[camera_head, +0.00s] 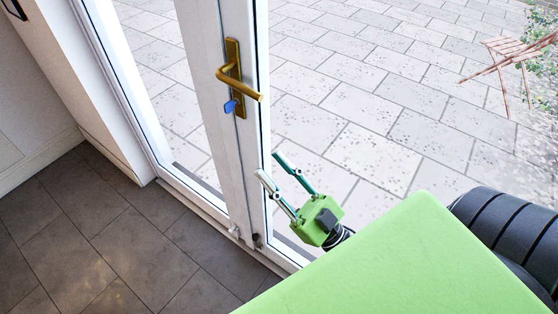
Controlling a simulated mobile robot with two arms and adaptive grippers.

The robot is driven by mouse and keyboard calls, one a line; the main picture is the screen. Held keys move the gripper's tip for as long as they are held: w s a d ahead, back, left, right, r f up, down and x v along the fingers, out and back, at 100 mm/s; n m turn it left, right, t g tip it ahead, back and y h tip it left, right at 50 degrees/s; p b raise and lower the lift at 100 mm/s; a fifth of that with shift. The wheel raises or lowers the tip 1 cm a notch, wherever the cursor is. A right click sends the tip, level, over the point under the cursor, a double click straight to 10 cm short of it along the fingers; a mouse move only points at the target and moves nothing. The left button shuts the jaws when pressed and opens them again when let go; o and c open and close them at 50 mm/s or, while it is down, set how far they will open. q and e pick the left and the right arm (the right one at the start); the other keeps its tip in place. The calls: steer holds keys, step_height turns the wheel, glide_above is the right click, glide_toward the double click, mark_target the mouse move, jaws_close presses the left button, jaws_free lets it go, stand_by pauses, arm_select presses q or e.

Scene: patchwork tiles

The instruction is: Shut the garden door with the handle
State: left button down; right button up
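The garden door (215,150) is white-framed, and its upright with the handle stands in the upper middle of the head view. Whether the door stands ajar is hard to tell. The brass handle (240,85) has a lever pointing right on a tall brass plate, with a blue key tag (230,106) below it. My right gripper (269,165) is green with two thin fingers spread apart. It is open and empty, below and slightly right of the handle, near the door's right edge, not touching the handle. My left gripper is not in view.
A white frame post (110,90) and wall stand at the left. Dark floor tiles (110,235) lie inside, clear of objects. Pale paving (400,90) lies outside, with a folding wooden chair (505,60) and a plant at the far right.

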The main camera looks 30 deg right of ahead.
steer(key=v, duration=1.1)
steer(key=shift+s+f, duration=0.15)
steer(key=shift+s, duration=0.2)
steer(key=shift+d, duration=0.1)
steer(key=w+f+m+g+h, duration=0.1)
steer(key=w+f+g+h, duration=0.2)
steer(key=f, duration=0.7)
steer(key=w+f+m+g+h, duration=0.1)
steer(key=w+f+g+h, duration=0.15)
steer(key=f, duration=0.65)
steer(key=s+d+f+m+g+h, duration=0.1)
steer(key=s+f+g+h, duration=0.15)
steer(key=f, duration=0.75)
steer(key=s+d+f+g+h, duration=0.1)
steer(key=f+g, duration=0.2)
steer(key=f, duration=0.6)
steer(key=s+f+m+g+h, duration=0.1)
steer(key=s+f+g+h, duration=0.1)
steer(key=s+f+g, duration=0.9)
steer(key=s+f, duration=0.8)
steer(key=s, duration=0.3)
steer(key=shift+a+m+g, duration=0.2)
steer(key=shift+m+g, duration=0.1)
